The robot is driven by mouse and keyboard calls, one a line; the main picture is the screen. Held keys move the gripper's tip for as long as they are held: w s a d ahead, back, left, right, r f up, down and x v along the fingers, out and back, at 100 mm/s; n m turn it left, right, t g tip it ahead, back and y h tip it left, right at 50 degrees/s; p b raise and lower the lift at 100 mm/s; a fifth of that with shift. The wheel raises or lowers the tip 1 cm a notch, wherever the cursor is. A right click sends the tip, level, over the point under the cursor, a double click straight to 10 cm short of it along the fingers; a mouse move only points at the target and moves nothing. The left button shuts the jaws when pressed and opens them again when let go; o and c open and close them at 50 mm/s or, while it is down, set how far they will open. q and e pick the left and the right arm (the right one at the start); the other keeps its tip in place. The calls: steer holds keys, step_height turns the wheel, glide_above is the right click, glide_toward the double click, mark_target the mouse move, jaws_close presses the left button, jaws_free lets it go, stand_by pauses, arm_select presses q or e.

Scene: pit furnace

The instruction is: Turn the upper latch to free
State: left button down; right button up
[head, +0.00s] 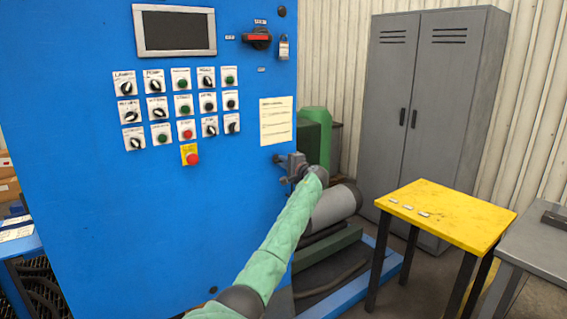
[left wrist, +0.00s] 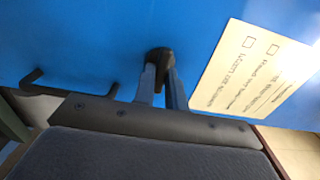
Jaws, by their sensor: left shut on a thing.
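My left gripper (head: 280,160) reaches the right edge of the blue cabinet front, just below the white notice sheet. In the left wrist view its two fingers (left wrist: 162,85) are shut on a small dark latch knob (left wrist: 160,60) on the blue panel. The fingers cover part of the knob, and its turn angle is hard to tell. Another dark round knob (head: 281,11) sits higher, near the cabinet's top right, and a small dark fitting (head: 213,290) sits low on the front. My right gripper is out of view.
The blue cabinet (head: 90,220) carries a screen, buttons, switches and a padlock (head: 284,47). A black hooked bar (left wrist: 35,80) shows left in the wrist view. A yellow table (head: 455,215) and grey locker (head: 430,100) stand at right; machinery lies behind my arm.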

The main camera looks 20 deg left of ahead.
arm_select(q)
steer(key=shift+d, duration=0.1)
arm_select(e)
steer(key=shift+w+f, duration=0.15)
arm_select(q)
steer(key=c, duration=1.4)
jaws_free()
steer(key=shift+w, duration=0.1)
steer(key=shift+c, duration=0.2)
steer(key=b+v, duration=0.2)
steer(key=v, duration=0.5)
steer(key=shift+s+d, duration=0.25)
steer(key=shift+d, duration=0.1)
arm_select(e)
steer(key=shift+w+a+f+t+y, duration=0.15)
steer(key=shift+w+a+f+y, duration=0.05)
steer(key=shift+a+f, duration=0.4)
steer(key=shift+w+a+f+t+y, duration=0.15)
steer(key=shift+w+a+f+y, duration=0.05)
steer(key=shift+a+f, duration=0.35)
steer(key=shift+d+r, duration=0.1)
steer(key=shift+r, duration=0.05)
